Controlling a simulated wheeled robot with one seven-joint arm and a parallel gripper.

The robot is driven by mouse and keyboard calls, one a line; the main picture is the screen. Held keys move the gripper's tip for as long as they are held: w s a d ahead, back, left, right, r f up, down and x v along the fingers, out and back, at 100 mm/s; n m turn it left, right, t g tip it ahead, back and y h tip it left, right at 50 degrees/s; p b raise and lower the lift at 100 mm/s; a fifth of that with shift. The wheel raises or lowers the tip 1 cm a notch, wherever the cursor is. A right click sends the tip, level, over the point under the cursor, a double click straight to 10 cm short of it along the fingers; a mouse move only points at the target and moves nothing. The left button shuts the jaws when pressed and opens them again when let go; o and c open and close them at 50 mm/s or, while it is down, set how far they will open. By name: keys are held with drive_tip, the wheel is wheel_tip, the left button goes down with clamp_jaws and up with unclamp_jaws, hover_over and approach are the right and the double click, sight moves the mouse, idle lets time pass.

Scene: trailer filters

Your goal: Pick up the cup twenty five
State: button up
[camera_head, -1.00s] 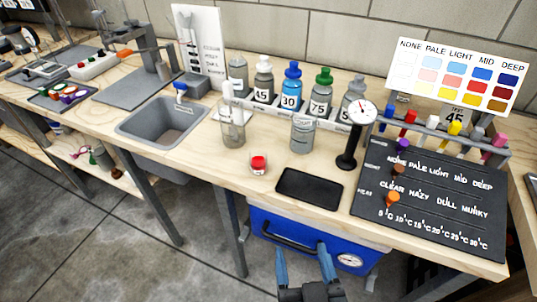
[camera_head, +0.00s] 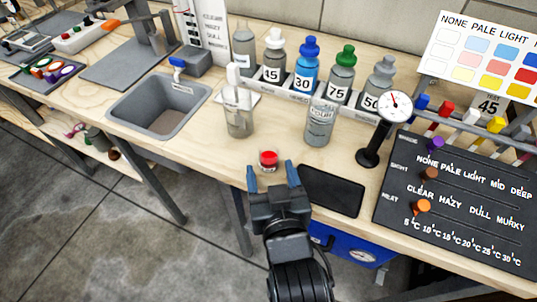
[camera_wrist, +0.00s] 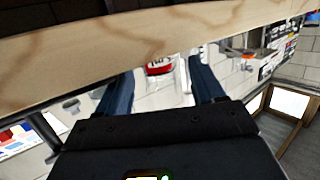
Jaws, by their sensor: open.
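A small clear cup with a red top or contents (camera_head: 268,160) stands near the front edge of the wooden bench, left of a black pad. It also shows in the wrist view as a red and white cup (camera_wrist: 159,66), with a label too small to read surely. My gripper (camera_head: 272,176) is open and empty, its two blue fingers pointing toward the cup from the front. In the wrist view the cup appears between the fingers of my gripper (camera_wrist: 160,75), beyond the tips. I cannot tell which cup bears twenty five.
A glass jar (camera_head: 238,120) and a grey labelled container (camera_head: 320,122) stand behind the cup. A black pad (camera_head: 331,190) lies close on its right, with a dial gauge (camera_head: 394,105) beyond. Numbered bottles (camera_head: 305,68) stand behind. A sink (camera_head: 160,105) is left.

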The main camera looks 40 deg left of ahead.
sight(271, 167)
drive_tip(key=x, duration=0.4)
drive_tip(key=shift+w, duration=0.25)
drive_tip(key=c, duration=1.1)
